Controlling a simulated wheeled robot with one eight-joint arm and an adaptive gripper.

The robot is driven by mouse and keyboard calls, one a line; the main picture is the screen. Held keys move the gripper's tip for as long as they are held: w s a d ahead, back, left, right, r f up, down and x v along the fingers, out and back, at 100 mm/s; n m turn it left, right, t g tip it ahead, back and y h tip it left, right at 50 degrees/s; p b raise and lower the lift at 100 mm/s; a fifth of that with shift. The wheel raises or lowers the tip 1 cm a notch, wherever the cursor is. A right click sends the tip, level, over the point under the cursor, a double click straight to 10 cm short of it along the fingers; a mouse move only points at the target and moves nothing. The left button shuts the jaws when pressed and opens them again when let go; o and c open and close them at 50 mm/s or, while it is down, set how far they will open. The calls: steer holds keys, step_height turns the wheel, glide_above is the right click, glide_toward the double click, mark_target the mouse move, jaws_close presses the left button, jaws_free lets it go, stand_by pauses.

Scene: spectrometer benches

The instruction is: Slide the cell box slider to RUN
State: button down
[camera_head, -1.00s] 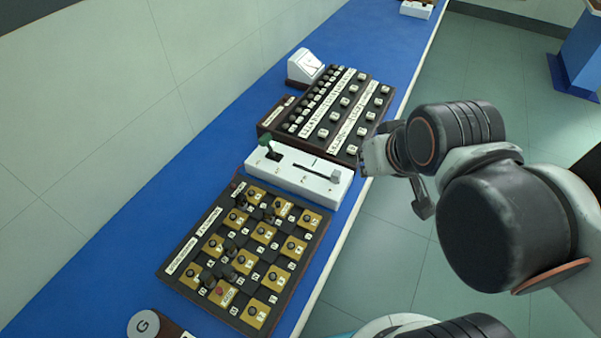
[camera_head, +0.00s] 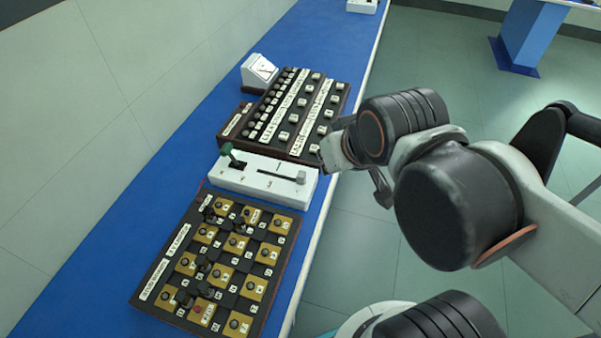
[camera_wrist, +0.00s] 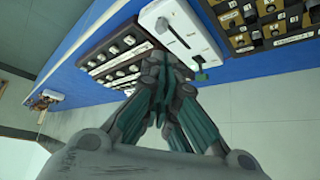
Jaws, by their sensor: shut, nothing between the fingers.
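The cell box (camera_head: 255,185) is a long white box on the blue bench, between two dark panels. A slot runs along its top, with the slider's pale grey knob (camera_head: 300,177) at the right end. A green lever (camera_head: 228,153) stands at the box's left end. In the wrist view the box (camera_wrist: 203,42), slider knob (camera_wrist: 162,25) and green lever (camera_wrist: 200,74) lie beyond my fingers. My gripper (camera_wrist: 168,75) is shut and empty, apart from the knob. I cannot read the slider's labels.
A panel with brass-coloured squares (camera_head: 212,258) lies in front of the box. A dark panel with rows of knobs (camera_head: 288,110) lies behind it. A white meter (camera_head: 259,71) stands at the back. The bench's right edge is close to the box; open floor lies beyond.

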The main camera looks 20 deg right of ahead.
stand_by(0.3)
steer(key=c, duration=1.6)
jaws_free()
steer(key=shift+w, duration=0.1)
steer(key=shift+o, duration=0.6)
steer(key=shift+w+r+m+g, duration=0.15)
steer(key=shift+w+m+g, duration=0.25)
steer(key=shift+w, duration=0.2)
steer(key=m+g+b, duration=0.2)
steer(key=m+g, duration=0.4)
steer(key=m, duration=0.1)
glide_above(301, 174)
step_height(301, 174, down, 7)
step_height(301, 174, down, 14)
steer(key=b, duration=0.4)
steer(key=shift+r+b, duration=0.25)
steer(key=shift+b, duration=0.1)
steer(key=shift+c, duration=0.5)
jaws_close()
